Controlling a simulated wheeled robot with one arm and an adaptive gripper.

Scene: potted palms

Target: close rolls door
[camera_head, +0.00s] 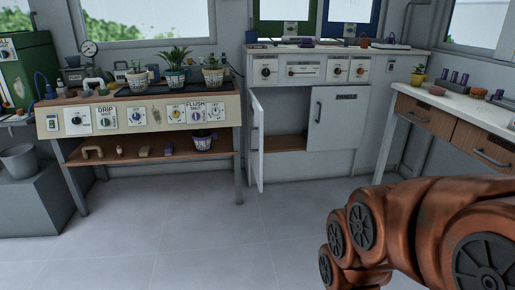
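A white cabinet (293,104) stands at the back centre. Its left door (257,147) stands wide open, swung out towards me and seen almost edge-on, with a handle on it. No label can be read on this door, so I cannot tell whether it is the rolls door. The open compartment shows a brown shelf (285,143) and looks empty. The right door (334,122), labelled what looks like "PANELS", is shut. My arm shows in the lower right, but my gripper is not in view.
A bench (139,118) with dials, potted plants and a lower shelf stands left of the cabinet. A counter with drawers (485,148) is at the right. A grey bucket (20,161) sits on a block at far left. The tiled floor (215,235) is clear.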

